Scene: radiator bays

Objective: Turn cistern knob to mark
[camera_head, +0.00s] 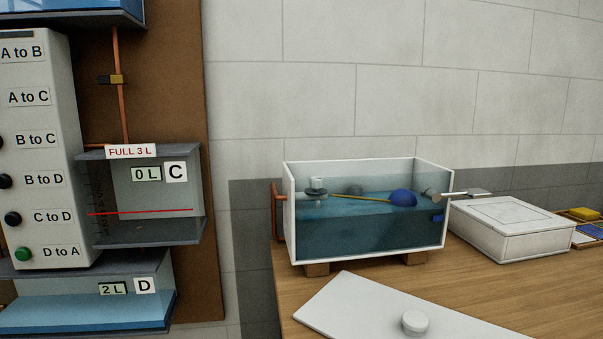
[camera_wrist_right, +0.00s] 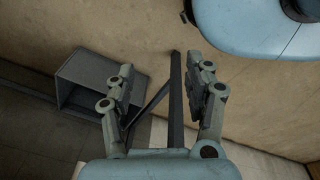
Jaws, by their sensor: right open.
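The cistern (camera_head: 366,240) is a clear-fronted, white-edged tank with blue water, standing on wooden blocks on the bench in the head view. A dark blue float (camera_head: 403,198) sits at the water surface on a yellow rod (camera_head: 360,197). A small white fitting (camera_head: 318,186) is at the left inside. A round white knob (camera_head: 415,322) is on a white panel (camera_head: 370,308) in front of the cistern; no mark on it can be made out. My right gripper (camera_wrist_right: 165,82) is open and empty in the right wrist view, away from these things. My left gripper is not in view.
A white box (camera_head: 512,228) and a tray with yellow and blue items (camera_head: 586,228) are right of the cistern. Tanks C (camera_head: 150,225) and D (camera_head: 150,307) and a button panel (camera_head: 40,150) are at left. A grey open bin (camera_wrist_right: 90,82) shows in the wrist view.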

